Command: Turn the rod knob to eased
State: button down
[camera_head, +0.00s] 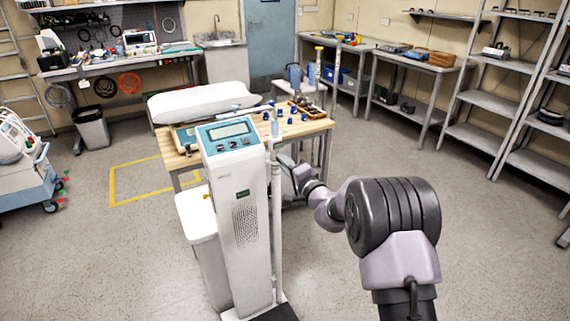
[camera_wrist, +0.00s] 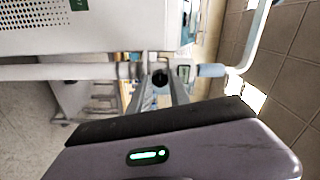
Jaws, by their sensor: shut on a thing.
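The small dark rod knob (camera_wrist: 160,78) sits by a collar on the rod, between my finger ends. My gripper (camera_head: 283,160) reaches the rod from the right and is shut on the knob. The fingers partly hide the knob, and its setting cannot be read.
A wooden table (camera_head: 185,162) with small blue parts stands right behind the pump. A white bin-like unit (camera_head: 205,250) adjoins the pump on the left. Metal shelves (camera_head: 490,100) line the right wall.

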jog(key=c, duration=1.2)
grip_release()
jog(key=p+v, duration=0.3)
jog(key=v, duration=1.4)
jog(key=shift+s+d, duration=0.2)
